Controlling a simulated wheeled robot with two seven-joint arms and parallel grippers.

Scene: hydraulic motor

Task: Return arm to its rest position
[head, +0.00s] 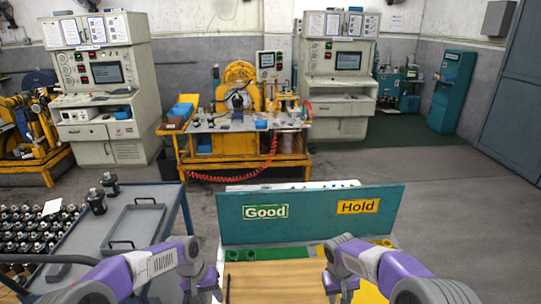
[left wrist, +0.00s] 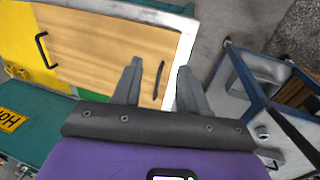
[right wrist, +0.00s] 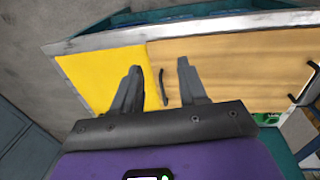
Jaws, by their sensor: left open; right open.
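My left gripper (left wrist: 160,78) is open with nothing between its fingers in the left wrist view. It is above the wooden top (left wrist: 110,42) near a dark handle. My right gripper (right wrist: 158,76) is open and empty in the right wrist view, over the border between a yellow panel (right wrist: 100,78) and the wood. Black motors (head: 96,201) stand on the grey cart at the left, away from both grippers.
A teal board (head: 315,225) with Good and Hold signs stands across the sorting table. The grey cart (head: 175,200) carries an empty-looking tray (head: 135,226). Several motors fill a rack (head: 35,235) at far left. A yellow workbench (head: 180,160) stands behind; the floor at right is clear.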

